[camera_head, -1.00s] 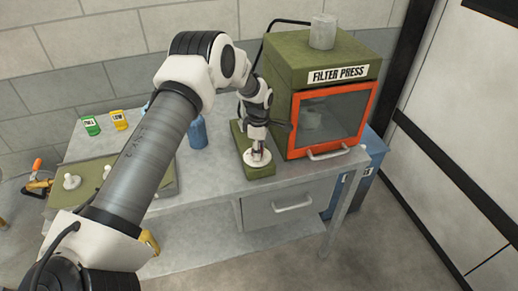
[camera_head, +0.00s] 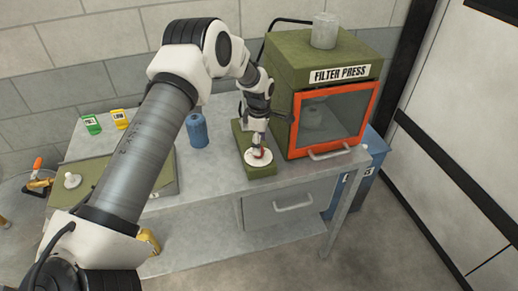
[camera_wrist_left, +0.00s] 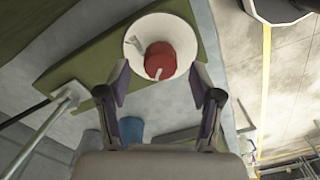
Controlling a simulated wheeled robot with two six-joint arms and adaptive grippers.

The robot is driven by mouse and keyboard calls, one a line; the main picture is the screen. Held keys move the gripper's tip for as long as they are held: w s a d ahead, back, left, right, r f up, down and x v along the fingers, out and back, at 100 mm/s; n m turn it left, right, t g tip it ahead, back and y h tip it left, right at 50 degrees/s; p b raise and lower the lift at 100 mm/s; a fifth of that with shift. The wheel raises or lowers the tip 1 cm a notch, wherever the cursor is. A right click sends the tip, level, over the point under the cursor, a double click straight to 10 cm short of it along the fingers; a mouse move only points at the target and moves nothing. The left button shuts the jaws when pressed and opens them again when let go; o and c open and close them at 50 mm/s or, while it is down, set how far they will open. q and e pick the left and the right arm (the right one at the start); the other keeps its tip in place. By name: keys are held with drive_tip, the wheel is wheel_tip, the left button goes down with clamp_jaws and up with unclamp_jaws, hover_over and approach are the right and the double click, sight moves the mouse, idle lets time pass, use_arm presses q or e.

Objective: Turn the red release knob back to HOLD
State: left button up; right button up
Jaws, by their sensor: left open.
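The red release knob (camera_wrist_left: 160,60) sits on a round white dial (camera_wrist_left: 178,28) on a green base plate (camera_wrist_left: 75,50). A small light mark or pointer shows beside the knob; I cannot read any HOLD label. In the head view the white dial (camera_head: 259,158) is on the green base (camera_head: 262,172) beside the filter press, with a bit of red showing at the fingers. My left gripper (camera_head: 258,150) points down over the dial. In the wrist view its fingers (camera_wrist_left: 160,95) are spread apart, with the knob ahead of them and nothing held. My right gripper is not in view.
The green filter press (camera_head: 335,70) with an orange-framed window stands close right of the dial. A blue bottle (camera_head: 197,130) stands to the left. Green (camera_head: 92,124) and yellow (camera_head: 120,119) labelled tags are at the back left. A drawer (camera_head: 280,206) is under the bench.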

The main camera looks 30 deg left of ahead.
use_arm(q)
wheel_tip(320, 180, up, 9)
drive_tip(key=shift+f, duration=0.15)
drive_tip(key=shift+a, duration=0.1)
